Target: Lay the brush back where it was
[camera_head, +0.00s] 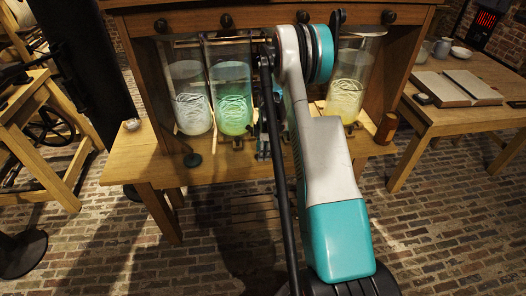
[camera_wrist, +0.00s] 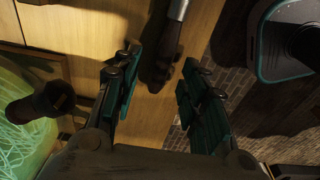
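In the wrist view, a brush-like thing (camera_wrist: 166,48) with a dark body and a pale metal band at the top of the picture lies along the wooden bench (camera_wrist: 100,20). I take it to be the brush. My gripper (camera_wrist: 160,72) is open, its two dark teal-padded fingers apart on either side of the near end of this thing. I cannot tell whether either finger touches it. In the head view my gripper (camera_head: 262,150) is partly hidden behind my arm, low at the bench's front, and the brush cannot be made out.
Glass jars stand on the bench: a clear one (camera_head: 190,100), a green one (camera_head: 232,100) and a yellowish one (camera_head: 346,95). A brown cylinder (camera_head: 386,128) stands at the right end. A side table (camera_head: 440,117) holds an open book (camera_head: 458,88).

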